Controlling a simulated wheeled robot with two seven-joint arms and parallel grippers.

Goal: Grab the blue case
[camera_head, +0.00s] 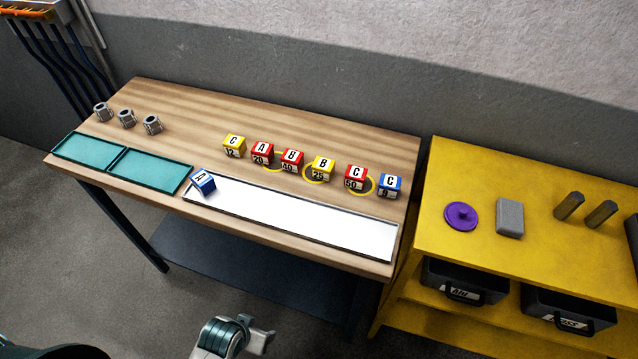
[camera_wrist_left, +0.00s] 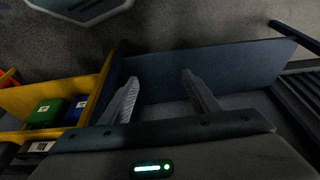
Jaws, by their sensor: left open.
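Two blue cases show in the head view. One blue case (camera_head: 203,183), marked A, sits tilted at the left end of the white tray (camera_head: 290,222), by the teal tray. Another blue case (camera_head: 390,187), marked C, stands upright at the right end of the row of cases. My left gripper shows in the left wrist view (camera_wrist_left: 160,78) with its two fingers apart and nothing between them. It points toward the dark lower shelf of the bench. In the head view part of my arm shows below the bench's front edge, away from both blue cases. My right gripper is not seen.
Yellow cases (camera_head: 234,146) and red cases (camera_head: 262,154) stand in the row beside the right-hand blue case. Teal trays (camera_head: 150,170) and grey metal parts (camera_head: 126,118) are at left. A yellow bench (camera_head: 480,250) with a purple lidded item (camera_head: 461,216) stands at right.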

